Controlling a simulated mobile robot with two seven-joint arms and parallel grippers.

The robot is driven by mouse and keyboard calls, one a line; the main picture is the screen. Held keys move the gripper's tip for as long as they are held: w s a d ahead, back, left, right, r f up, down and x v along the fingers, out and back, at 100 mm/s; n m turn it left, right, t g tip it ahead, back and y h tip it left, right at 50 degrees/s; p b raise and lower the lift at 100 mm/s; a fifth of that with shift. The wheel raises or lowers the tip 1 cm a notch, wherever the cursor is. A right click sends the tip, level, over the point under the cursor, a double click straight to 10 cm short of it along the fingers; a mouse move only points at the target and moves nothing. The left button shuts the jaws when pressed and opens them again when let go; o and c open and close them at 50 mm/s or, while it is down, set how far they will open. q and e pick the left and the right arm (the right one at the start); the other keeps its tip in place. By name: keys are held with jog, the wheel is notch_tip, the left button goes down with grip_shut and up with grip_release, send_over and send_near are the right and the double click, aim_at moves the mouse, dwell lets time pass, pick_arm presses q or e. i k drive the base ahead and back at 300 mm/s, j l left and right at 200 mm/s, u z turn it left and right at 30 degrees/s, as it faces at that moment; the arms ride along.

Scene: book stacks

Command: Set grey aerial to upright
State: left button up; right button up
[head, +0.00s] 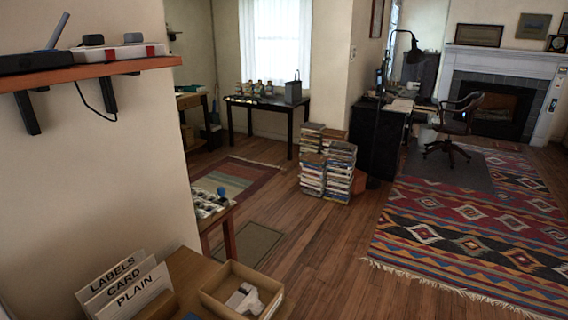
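A grey aerial (59,31) stands on a dark flat box (28,62) on the wall shelf at the upper left of the head view. The aerial leans, with its tip up and to the right of its foot. The left end of the box is cut off by the picture edge. Neither of my grippers shows in the head view.
The brown shelf (150,64) also bears a white strip (105,53) with dark plugs; a black cable hangs below. Below are a card holder (125,290) and a wooden tray (277,300). Book stacks (328,165) stand on the floor. Open wood floor (330,235) lies mid-room.

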aim_at(58, 31)
jog(key=u, duration=1.6)
jog(key=k+l+u, duration=0.1)
jog(key=l, duration=0.35)
jog(key=l+u, duration=0.25)
jog(key=l, duration=0.3)
jog(key=l+u, duration=0.2)
jog(key=l, duration=0.35)
jog(key=k+l+u, duration=0.25)
jog(key=l, duration=0.25)
jog(key=l+u, duration=0.2)
jog(key=l, duration=0.35)
jog(key=i+l+u, duration=0.25)
jog(key=l, duration=0.2)
jog(key=i+l+u, duration=0.1)
jog(key=l+u, duration=0.15)
jog(key=l, duration=0.25)
jog(key=i+l+u, duration=0.1)
jog(key=l+u, duration=0.15)
jog(key=l, duration=0.25)
jog(key=l+u, duration=0.25)
jog(key=l, duration=0.3)
jog(key=u, duration=0.15)
